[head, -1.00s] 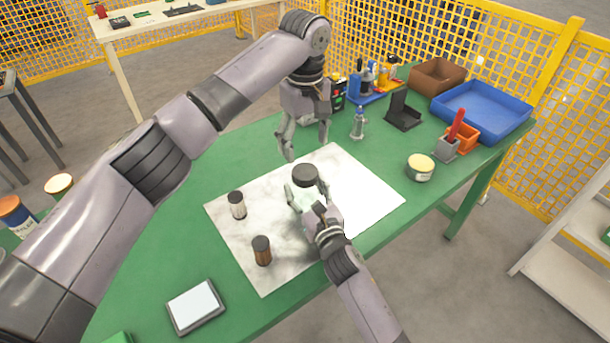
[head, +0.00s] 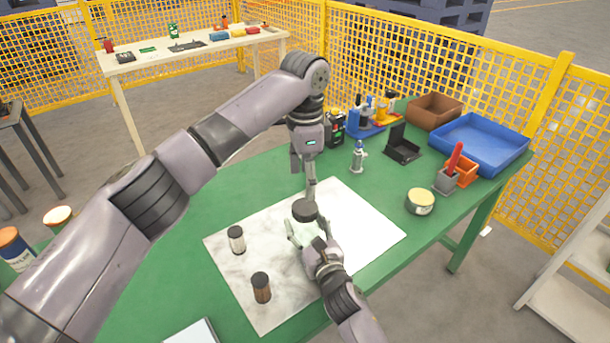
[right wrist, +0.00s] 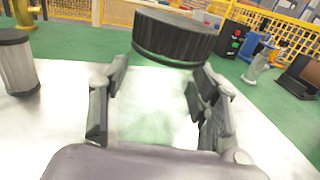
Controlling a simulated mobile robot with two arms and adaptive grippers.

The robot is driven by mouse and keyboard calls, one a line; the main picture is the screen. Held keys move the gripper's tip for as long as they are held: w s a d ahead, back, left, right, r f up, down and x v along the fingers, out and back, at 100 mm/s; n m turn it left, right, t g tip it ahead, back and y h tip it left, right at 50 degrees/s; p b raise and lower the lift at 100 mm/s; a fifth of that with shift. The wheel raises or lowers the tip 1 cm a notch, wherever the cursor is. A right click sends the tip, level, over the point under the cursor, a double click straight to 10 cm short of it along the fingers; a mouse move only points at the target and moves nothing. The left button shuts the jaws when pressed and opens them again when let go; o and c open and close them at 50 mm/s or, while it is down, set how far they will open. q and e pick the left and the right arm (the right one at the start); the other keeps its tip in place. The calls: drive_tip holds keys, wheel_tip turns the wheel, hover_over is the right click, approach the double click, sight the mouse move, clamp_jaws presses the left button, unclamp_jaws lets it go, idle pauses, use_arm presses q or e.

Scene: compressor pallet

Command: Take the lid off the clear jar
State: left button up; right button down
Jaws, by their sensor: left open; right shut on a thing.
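The clear jar (head: 298,232) stands on the pale marbled mat (head: 375,220) with its dark ribbed lid (head: 305,210) on top. In the right wrist view the lid (right wrist: 175,38) sits above the see-through jar body (right wrist: 148,118). My right gripper (head: 307,238) is shut on the jar body, with one finger on each side in the right wrist view (right wrist: 155,105). My left gripper (head: 305,182) is open and empty, pointing down just above and behind the lid. Whether its fingertips touch the lid cannot be told. It does not show in the right wrist view.
Two smaller dark-capped jars, one pale (head: 236,240) and one brown (head: 261,288), stand on the mat's left part. A tin (head: 420,201) stands right of the mat. A small bottle (head: 358,157), black holder (head: 403,146) and blue tray (head: 478,143) are farther back. Green table (head: 170,270) is bare at left.

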sight(305, 206)
use_arm(q)
drive_tip(key=m, duration=2.2)
drive_tip(key=shift+m, duration=0.3)
drive_tip(key=shift+f, duration=4.05)
drive_tip(key=shift+c, duration=0.5)
